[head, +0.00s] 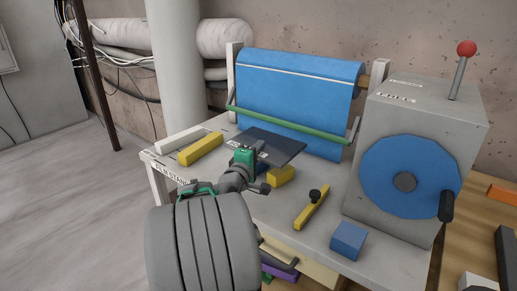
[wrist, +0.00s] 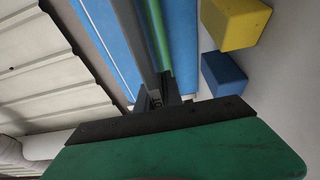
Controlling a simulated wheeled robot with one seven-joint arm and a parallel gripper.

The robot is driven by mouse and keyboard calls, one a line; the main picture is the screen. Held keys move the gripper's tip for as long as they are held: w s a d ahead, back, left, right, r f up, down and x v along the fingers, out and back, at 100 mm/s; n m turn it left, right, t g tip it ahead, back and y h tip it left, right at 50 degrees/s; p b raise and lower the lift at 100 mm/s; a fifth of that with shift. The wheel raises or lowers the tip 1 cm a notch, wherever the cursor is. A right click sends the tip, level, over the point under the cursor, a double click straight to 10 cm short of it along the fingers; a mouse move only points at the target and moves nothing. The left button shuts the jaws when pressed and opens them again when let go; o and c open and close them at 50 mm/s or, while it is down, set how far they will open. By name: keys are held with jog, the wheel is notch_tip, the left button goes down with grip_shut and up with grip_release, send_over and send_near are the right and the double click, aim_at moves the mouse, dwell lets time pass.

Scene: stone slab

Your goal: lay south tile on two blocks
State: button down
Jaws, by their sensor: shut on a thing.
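A dark slate-like tile (head: 279,148) is in front of the blue sheet in the head view. My gripper (head: 262,156) is shut on its near edge, and the tile looks held over the stone slab. In the wrist view, a thin grey edge, probably the tile (wrist: 132,35), runs into my gripper's fingers (wrist: 168,98). A yellow block (head: 281,176) is just right of and below my gripper. The wrist view shows a yellow block (wrist: 235,22) and a blue block (wrist: 223,75) side by side with a small gap. My wrist hides part of the slab.
A long yellow block (head: 201,148) lies at the slab's left. A yellow bar with a black knob (head: 312,207) and a blue cube (head: 348,240) lie right front. A grey box with a blue wheel (head: 405,165) stands right. A green rail (head: 290,124) crosses the blue sheet (head: 300,90).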

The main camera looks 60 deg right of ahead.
notch_tip(320, 180, down, 7)
jog(key=b, duration=0.5)
jog(key=shift+r, duration=0.1)
jog(key=c, duration=1.4)
grip_release()
